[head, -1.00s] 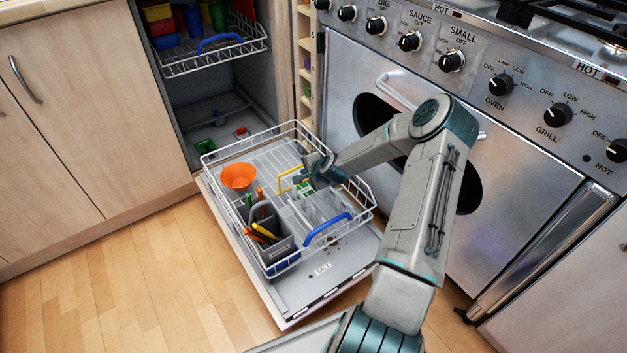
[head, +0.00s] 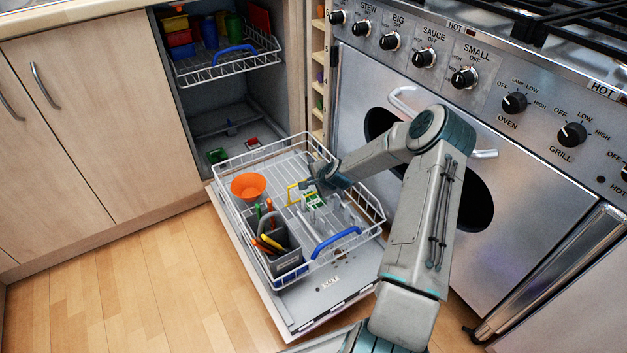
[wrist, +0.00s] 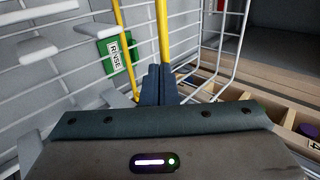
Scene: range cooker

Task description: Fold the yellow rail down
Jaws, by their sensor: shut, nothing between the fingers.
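The yellow rail (head: 291,194) stands up from the pulled-out lower dish rack (head: 228,209), near its middle. In the wrist view it shows as two yellow bars, the nearer one (wrist: 162,30) just beyond my fingertips and the other further left. My gripper (wrist: 160,84) is shut and empty, with its tips at the lower part of the nearer bar. I cannot tell whether they touch it. In the head view my gripper (head: 312,186) is at the right side of the rail and hides part of it.
The rack also holds an orange bowl (head: 248,186) and a grey cutlery basket (head: 284,250). A green RINSE label (wrist: 115,54) is behind the rail. White rack wires and tines surround my gripper. The range cooker (head: 520,160) stands close on the right.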

